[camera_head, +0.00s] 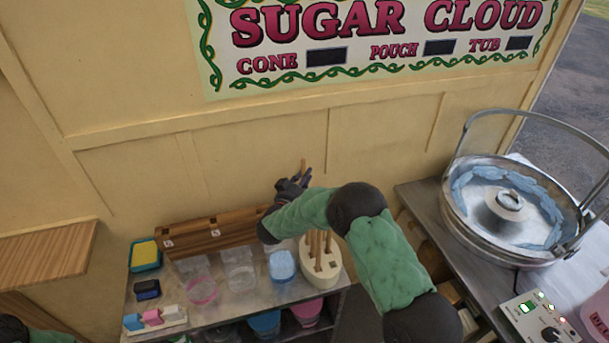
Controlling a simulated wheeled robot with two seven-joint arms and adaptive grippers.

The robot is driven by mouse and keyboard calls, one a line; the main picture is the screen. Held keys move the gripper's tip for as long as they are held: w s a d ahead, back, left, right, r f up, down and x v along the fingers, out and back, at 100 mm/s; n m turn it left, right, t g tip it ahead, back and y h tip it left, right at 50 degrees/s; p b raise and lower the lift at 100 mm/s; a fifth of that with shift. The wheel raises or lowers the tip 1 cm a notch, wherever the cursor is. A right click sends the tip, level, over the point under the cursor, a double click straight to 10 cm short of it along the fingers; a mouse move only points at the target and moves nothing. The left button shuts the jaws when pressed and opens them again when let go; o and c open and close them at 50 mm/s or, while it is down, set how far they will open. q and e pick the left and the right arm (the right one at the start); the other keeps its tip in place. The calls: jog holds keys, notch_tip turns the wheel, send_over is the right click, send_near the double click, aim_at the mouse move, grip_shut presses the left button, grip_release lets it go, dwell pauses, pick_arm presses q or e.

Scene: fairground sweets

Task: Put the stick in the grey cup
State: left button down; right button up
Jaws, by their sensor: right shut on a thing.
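My right gripper (293,186) is shut on a thin wooden stick (303,167), whose upper end rises above the fingers against the wall. The gripper is held above and behind the shelf top, over the right end of the wooden box. A pale greyish, see-through cup (240,279) stands on the shelf top, left of and below the gripper. A cream stick holder (321,267) with several upright sticks stands to its right, partly behind my right arm. The stick's lower end is hidden. My left gripper is out of view.
Near the grey cup are a pink-rimmed cup (203,291), a blue cup (282,266) and a wooden box (208,238). A yellow sponge (145,253), a dark blue box (147,290) and coloured blocks (153,317) lie left. A metal floss bowl (510,212) stands right.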

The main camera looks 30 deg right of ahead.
jog(key=shift+f, duration=0.3)
jog(key=o, duration=0.8)
jog(key=shift+a, duration=0.1)
jog(key=v, duration=0.7)
jog(key=shift+s+a, duration=0.1)
jog(key=shift+s, duration=0.1)
